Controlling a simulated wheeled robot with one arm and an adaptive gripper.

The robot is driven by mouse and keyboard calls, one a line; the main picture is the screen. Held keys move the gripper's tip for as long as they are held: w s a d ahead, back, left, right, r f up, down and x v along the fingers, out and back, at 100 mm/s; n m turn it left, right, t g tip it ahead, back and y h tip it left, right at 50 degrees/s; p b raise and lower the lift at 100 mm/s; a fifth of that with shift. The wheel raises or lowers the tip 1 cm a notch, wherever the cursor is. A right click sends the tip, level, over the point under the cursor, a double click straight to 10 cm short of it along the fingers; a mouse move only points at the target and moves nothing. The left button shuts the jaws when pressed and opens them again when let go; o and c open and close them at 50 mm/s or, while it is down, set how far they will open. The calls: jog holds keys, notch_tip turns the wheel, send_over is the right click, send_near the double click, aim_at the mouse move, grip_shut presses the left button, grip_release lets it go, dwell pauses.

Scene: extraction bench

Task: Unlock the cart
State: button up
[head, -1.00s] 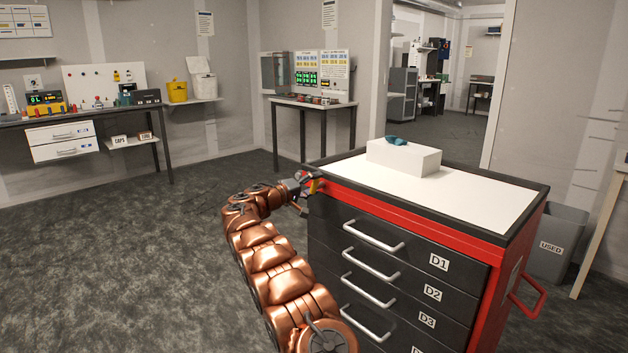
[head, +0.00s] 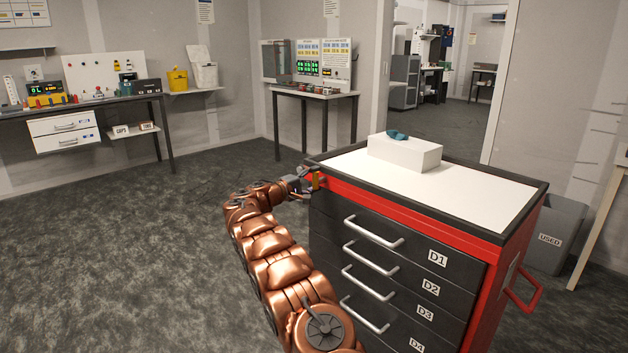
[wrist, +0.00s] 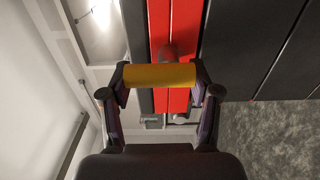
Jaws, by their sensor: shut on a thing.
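The cart (head: 420,215) is a red and black drawer cabinet with a white top, standing right of centre in the head view. A yellow handle (head: 317,181) sits at the cart's far left upper corner. In the wrist view this yellow handle (wrist: 160,75) lies across between my fingers, in front of the cart's red strip (wrist: 184,30). My gripper (head: 308,183) is shut on the yellow handle; it also shows in the wrist view (wrist: 161,88). The mechanism behind the handle is mostly hidden.
A white box (head: 405,154) with a teal item (head: 397,135) stands on the cart top. A grey bin (head: 556,235) marked USED is right of the cart. Benches (head: 90,104) line the back walls. The floor (head: 130,260) left of my arm is clear.

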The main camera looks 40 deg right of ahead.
jog(key=o, duration=1.2)
jog(key=shift+c, duration=0.2)
jog(key=a, duration=1.2)
jog(key=shift+w, duration=0.15)
